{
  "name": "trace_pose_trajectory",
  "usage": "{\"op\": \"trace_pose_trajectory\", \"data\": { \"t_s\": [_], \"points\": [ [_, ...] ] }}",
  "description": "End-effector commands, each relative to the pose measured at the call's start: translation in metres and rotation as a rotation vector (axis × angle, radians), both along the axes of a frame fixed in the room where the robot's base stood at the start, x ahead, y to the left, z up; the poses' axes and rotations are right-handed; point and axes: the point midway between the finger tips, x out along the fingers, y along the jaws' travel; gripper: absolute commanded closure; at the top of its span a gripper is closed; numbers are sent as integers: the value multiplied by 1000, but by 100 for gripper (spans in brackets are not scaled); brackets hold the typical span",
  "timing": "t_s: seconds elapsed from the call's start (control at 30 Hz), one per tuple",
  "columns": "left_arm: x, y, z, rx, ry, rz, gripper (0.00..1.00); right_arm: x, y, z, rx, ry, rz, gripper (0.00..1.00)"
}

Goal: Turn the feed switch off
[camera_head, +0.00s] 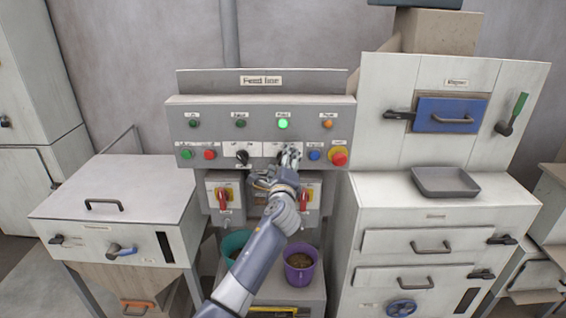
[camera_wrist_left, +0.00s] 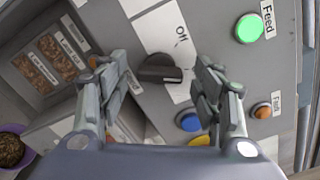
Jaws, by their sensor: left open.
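The feed switch is a black rotary knob (camera_wrist_left: 160,69) on a white label plate, with "Off" printed near it in the wrist view. My left gripper (camera_wrist_left: 163,80) is open, with one finger on each side of the knob; I cannot tell whether they touch it. In the head view my left gripper (camera_head: 290,157) covers the knob on the feed line panel (camera_head: 262,108). The feed lamp (camera_head: 283,123) above glows green, and it also shows lit in the wrist view (camera_wrist_left: 249,28). My right gripper is not in view.
A blue button (camera_head: 315,155) and a red stop button on yellow (camera_head: 339,158) sit just right of my gripper. Another black knob (camera_head: 242,157) is to its left. Red-handled switches (camera_head: 222,196) and a purple bucket (camera_head: 300,268) are below.

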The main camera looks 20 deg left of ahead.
Motion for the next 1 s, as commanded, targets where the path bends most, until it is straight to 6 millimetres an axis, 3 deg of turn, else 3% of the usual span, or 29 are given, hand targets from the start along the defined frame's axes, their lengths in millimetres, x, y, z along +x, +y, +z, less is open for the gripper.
{"op": "trace_pose_trajectory", "data": {
  "t_s": [0.27, 0.4, 0.47, 1.0],
  "points": [
    [1, 0, 0, 0, 0, 0, 42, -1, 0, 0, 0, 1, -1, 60],
    [1, 0, 0, 0, 0, 0, 74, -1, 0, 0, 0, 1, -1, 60],
    [1, 0, 0, 0, 0, 0, 84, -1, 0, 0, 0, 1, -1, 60],
    [0, 0, -3, -116, -32, 0, 84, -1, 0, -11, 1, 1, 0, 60]
  ]
}}
